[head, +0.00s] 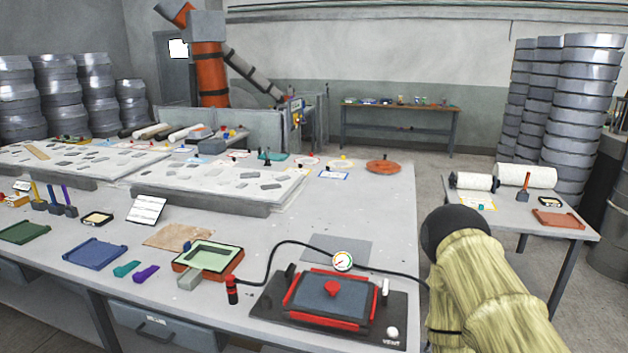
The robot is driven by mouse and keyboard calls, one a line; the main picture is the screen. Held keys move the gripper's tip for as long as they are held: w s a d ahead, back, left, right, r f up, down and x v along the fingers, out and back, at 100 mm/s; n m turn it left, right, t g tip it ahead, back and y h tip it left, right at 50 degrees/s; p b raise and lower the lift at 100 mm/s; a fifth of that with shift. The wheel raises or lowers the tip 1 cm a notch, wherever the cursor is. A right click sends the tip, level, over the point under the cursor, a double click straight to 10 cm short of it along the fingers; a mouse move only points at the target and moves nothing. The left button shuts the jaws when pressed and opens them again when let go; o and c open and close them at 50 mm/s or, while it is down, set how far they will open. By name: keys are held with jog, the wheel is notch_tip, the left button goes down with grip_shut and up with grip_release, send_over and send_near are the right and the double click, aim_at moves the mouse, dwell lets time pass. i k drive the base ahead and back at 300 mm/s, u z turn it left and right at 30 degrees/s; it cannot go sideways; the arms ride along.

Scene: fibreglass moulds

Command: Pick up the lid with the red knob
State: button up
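The lid (313,299) is a dark blue-grey flat panel with a red knob (332,289) near its middle. It sits inside a red frame (301,316) on a black board (268,306) at the front of the big grey table, marked VENT at its near right corner. My arm shows at the lower right in a yellowish sleeve with a black rounded end, to the right of the board and apart from it. My gripper is not visible in this view.
A gauge (342,261) with a black hose stands behind the lid; the hose runs right towards my arm. The grey table (385,220) is bare at the right behind the board.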

aim_at(347, 300)
jog(key=k, duration=1.3)
jog(key=u, duration=0.8)
jog(key=i, duration=1.4)
jog(key=z, duration=0.8)
